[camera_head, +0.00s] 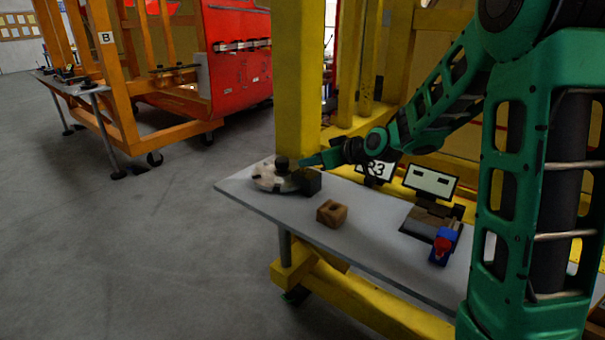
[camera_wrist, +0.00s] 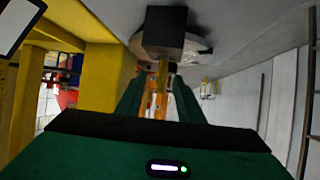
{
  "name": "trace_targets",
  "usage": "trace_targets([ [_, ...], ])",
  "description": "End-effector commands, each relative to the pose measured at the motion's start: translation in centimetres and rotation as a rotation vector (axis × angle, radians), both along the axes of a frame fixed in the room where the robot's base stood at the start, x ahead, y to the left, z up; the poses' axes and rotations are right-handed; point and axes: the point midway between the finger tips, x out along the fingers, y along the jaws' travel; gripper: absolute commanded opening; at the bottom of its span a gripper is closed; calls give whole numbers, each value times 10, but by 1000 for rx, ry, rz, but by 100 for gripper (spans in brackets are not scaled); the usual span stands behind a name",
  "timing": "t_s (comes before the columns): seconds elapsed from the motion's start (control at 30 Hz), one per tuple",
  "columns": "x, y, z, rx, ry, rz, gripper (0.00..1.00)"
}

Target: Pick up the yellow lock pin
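My gripper (camera_head: 312,161) is at the far left end of the grey table (camera_head: 375,255), just above a dark block (camera_head: 312,183). In the wrist view, my two green fingers (camera_wrist: 158,98) are apart. A yellow-orange strip (camera_wrist: 161,80) shows in the gap between them. The dark block (camera_wrist: 164,30) lies just beyond the fingertips.
A brown block (camera_head: 332,213), a small screen (camera_head: 432,181) and a blue and red object (camera_head: 442,247) stand on the table. A thick yellow post (camera_head: 300,80) rises close behind my gripper. Open grey floor (camera_head: 120,250) lies left of the table.

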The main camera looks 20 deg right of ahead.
Motion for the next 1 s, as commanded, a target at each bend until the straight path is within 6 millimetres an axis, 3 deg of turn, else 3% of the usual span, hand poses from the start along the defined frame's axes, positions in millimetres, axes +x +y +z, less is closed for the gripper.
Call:
trace_targets([
  [0.3,30,19,-21,0,2,3,34],
  [0.63,35,21,-23,-1,1,1,34],
  [0.77,35,21,-23,-1,1,1,3],
  [1.0,35,21,-23,0,0,1,0],
])
